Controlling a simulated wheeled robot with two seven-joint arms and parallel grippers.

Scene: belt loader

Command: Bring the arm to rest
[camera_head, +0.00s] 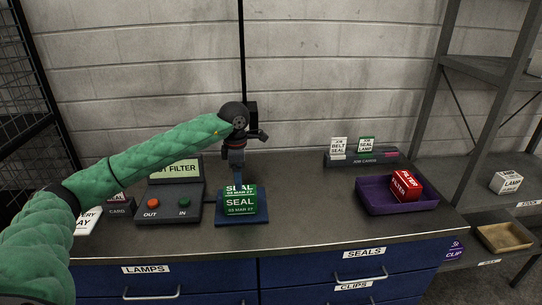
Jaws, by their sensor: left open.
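My left arm, in a green sleeve, reaches in from the left and ends over the middle of the counter. My left gripper (256,136) is small and dark at its end, open, with nothing seen between its fingers. It is above a blue stand (228,220) and close to the stand's upright post. A green and white SEAL box (241,204) sits on that stand, below and apart from the gripper. My right gripper is not in view.
A console with a red OUT button (153,203) and a green IN button (185,203) stands left of the stand. A purple tray (372,203) holds a red FILTER box (405,187). A job card holder (362,158) stands behind. The counter (310,231) between stand and tray is clear.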

